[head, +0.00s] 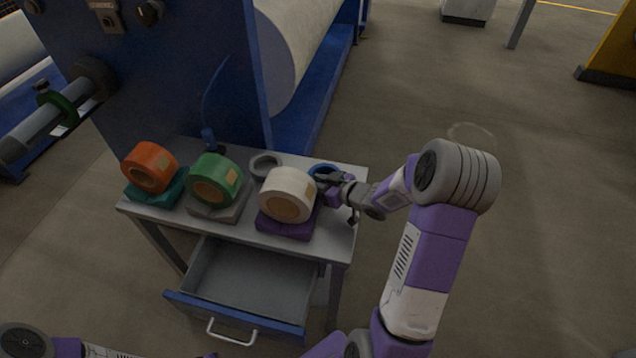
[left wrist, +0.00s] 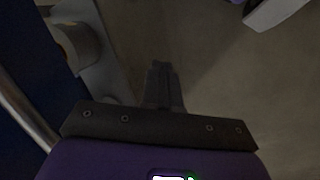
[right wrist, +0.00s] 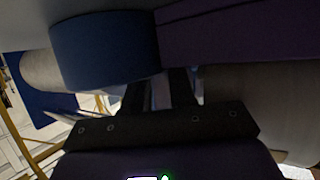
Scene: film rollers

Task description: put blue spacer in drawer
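The blue spacer (head: 323,170) is a ring on the table's back right, partly hidden behind the white roll (head: 288,194) and my right gripper (head: 335,182). In the right wrist view the blue spacer (right wrist: 105,48) is large and close, beside the purple holder (right wrist: 230,32). My right gripper's fingers (right wrist: 160,92) stand apart right by the ring; I cannot tell if they touch it. The drawer (head: 250,285) under the table is pulled open and looks empty. My left gripper (left wrist: 163,85) has its fingers together with nothing between them, over the floor.
Orange (head: 150,167) and green (head: 216,179) rolls sit in holders on the table (head: 245,228). A grey ring (head: 264,165) lies behind them. A blue machine frame (head: 165,75) with a large white roll rises behind.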

